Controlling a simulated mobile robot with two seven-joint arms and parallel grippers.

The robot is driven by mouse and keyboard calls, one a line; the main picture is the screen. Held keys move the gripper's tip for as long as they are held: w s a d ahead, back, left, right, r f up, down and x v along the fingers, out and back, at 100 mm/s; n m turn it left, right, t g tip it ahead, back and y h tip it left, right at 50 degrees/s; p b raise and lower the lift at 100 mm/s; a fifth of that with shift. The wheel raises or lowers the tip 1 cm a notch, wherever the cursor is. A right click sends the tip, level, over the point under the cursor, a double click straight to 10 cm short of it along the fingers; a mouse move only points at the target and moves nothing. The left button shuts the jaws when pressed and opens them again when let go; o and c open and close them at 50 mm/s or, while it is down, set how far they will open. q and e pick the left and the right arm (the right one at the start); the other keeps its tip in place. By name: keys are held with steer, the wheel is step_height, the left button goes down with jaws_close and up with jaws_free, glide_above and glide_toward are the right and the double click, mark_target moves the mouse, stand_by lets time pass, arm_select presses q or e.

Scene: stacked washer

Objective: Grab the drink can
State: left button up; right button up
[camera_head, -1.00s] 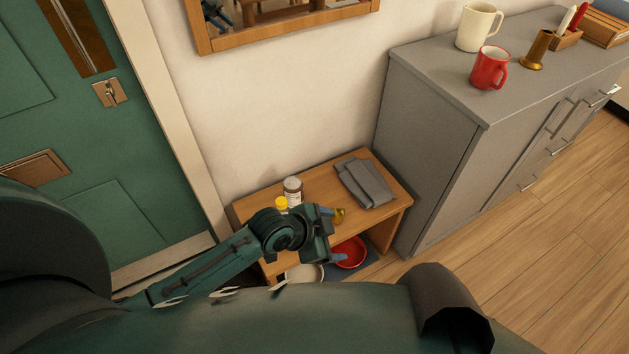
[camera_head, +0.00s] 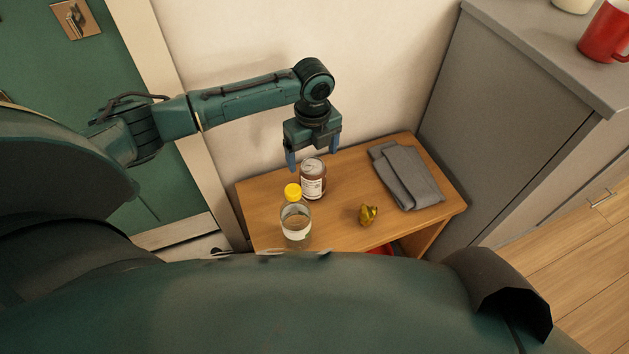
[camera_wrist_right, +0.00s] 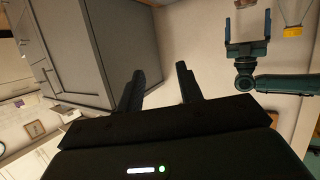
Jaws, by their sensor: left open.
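The drink can (camera_head: 312,182), brown-red with a white label and silver top, stands upright on a small wooden table. My left gripper (camera_head: 313,157) is open and points down at the can's top from behind and above. Its blue fingertips sit to either side of the can's top in the picture, and I see no grip on the can. A clear bottle with a yellow cap (camera_head: 295,222) stands close in front of the can. My right gripper (camera_wrist_right: 162,85) shows in the right wrist view with its two dark fingers apart and nothing between them.
The wooden table (camera_head: 262,205) also holds a crumpled gold object (camera_head: 368,214) and a folded grey cloth (camera_head: 407,178). A grey cabinet (camera_head: 500,110) stands at the right, with a red mug (camera_head: 606,32) on top. The wall is close behind the left arm.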

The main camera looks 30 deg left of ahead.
mark_target(313, 166)
arm_select(q)
step_height(313, 166, down, 3)
steer(key=shift+f+b, duration=0.1)
steer(key=shift+b, duration=0.25)
step_height(313, 166, down, 6)
steer(key=shift+w+a+r+b, duration=0.1)
steer(key=shift+r+b, duration=0.15)
steer(key=shift+b, duration=0.95)
steer(key=shift+f, duration=0.25)
arm_select(e)
steer(key=shift+w+a+f+n+t+y, duration=0.2)
steer(key=shift+w+n+t, duration=0.1)
steer(key=shift+t, duration=0.3)
steer(key=shift+w+a+f+n+t+y, duration=0.1)
steer(key=shift+w+a+n+t+y, duration=0.15)
steer(key=shift+t, duration=0.35)
arm_select(q)
steer(key=shift+c, duration=0.3)
steer(key=c, duration=1.2)
steer(key=shift+r, duration=0.1)
steer(key=shift+c, duration=0.2)
